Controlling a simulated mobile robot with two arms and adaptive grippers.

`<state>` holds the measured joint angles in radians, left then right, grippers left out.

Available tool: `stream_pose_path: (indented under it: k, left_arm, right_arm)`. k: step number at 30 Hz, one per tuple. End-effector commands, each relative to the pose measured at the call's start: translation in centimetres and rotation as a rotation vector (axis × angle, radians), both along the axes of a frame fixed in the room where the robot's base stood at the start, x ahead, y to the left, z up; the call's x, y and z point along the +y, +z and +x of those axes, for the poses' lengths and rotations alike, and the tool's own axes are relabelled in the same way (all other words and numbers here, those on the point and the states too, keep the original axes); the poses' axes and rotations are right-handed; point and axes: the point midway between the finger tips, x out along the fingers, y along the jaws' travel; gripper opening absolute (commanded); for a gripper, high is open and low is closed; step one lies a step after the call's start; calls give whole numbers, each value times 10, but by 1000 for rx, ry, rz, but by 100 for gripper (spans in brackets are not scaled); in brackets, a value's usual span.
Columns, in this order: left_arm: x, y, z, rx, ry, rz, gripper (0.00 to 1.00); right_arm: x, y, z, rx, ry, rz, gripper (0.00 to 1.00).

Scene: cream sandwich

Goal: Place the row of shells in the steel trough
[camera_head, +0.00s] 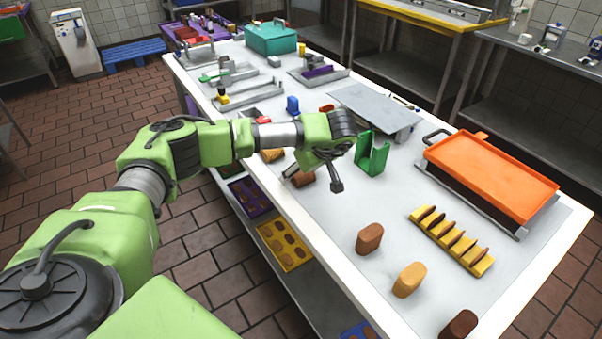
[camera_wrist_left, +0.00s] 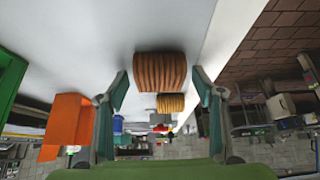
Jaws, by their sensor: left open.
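Several ribbed, rounded shell-like pieces stand on the white table: a brown one (camera_head: 370,238), a tan one (camera_head: 408,281) and a dark one (camera_head: 459,326) at the near end. Another brown piece (camera_head: 304,180) stands at my left gripper (camera_head: 312,176), with a tan piece (camera_head: 272,155) beyond it. In the left wrist view the brown piece (camera_wrist_left: 160,71) lies ahead between the open fingers, with the tan piece (camera_wrist_left: 170,103) behind it. I see no grip on it. Long grey metal trays (camera_head: 252,94) lie at the far end; I cannot tell which is the trough. My right gripper is not in view.
A green upright holder (camera_head: 372,154) stands just right of my left gripper. A yellow rack with dark pieces (camera_head: 451,240) and an orange-covered tray (camera_head: 490,174) are at the right. A raised grey plate (camera_head: 375,106) stands farther back. The near middle of the table is partly clear.

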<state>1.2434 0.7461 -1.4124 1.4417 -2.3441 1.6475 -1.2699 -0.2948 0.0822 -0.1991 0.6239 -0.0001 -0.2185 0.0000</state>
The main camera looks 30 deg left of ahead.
Motion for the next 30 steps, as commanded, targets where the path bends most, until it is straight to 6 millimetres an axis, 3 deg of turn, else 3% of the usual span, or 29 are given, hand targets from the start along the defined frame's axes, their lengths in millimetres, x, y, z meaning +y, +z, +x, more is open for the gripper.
stream_pose_path:
  k: [6,11,23,30]
  left_arm:
    - [0,-1,1,-1,-1,0,59]
    - [0,0,0,-1,-1,0,19]
    - [0,1,1,-1,-1,0,15]
    - [0,20,2,-5,0,0,15]
  right_arm:
    - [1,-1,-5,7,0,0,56]
    - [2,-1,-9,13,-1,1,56]
    - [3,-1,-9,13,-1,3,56]
    - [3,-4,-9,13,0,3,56]
